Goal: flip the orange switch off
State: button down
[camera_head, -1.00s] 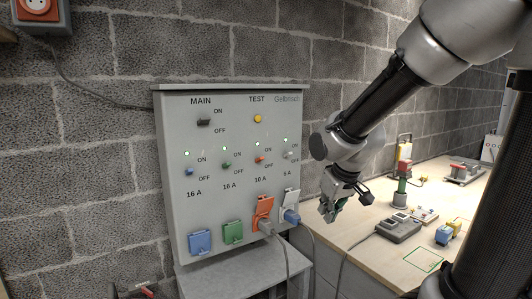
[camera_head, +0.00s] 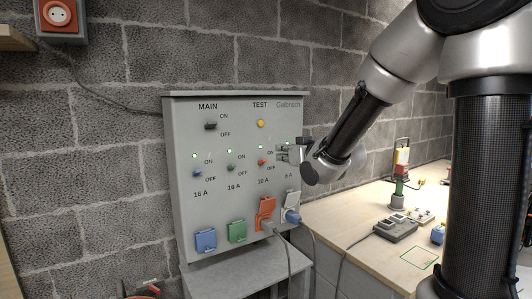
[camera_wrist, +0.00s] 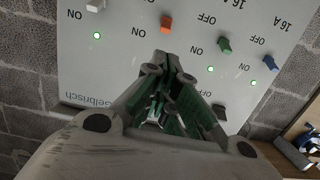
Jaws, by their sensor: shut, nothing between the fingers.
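The orange switch (camera_head: 262,162) is a small lever on the grey panel (camera_head: 188,222), above the 10 A label, between ON and OFF marks. I cannot tell for sure which way it is tilted. In the wrist view, turned upside down, the orange switch (camera_wrist: 166,22) shows just beyond my fingertips. My gripper (camera_head: 281,154) is in front of the panel, just right of the orange switch. In the wrist view my gripper (camera_wrist: 168,64) is shut and empty, its tips pointing at the panel near the switch. Contact cannot be made out.
Close by are a green switch (camera_head: 231,167), a blue switch (camera_head: 197,174), a black main switch (camera_head: 211,126) and a yellow test button (camera_head: 261,123). A white switch (camera_wrist: 96,5) shows in the wrist view. Plugs and cables hang below. A wooden bench (camera_head: 345,213) stands at the right.

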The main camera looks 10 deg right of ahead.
aim_at(260, 151)
jog(key=shift+w, duration=0.1)
jog(key=x, duration=1)
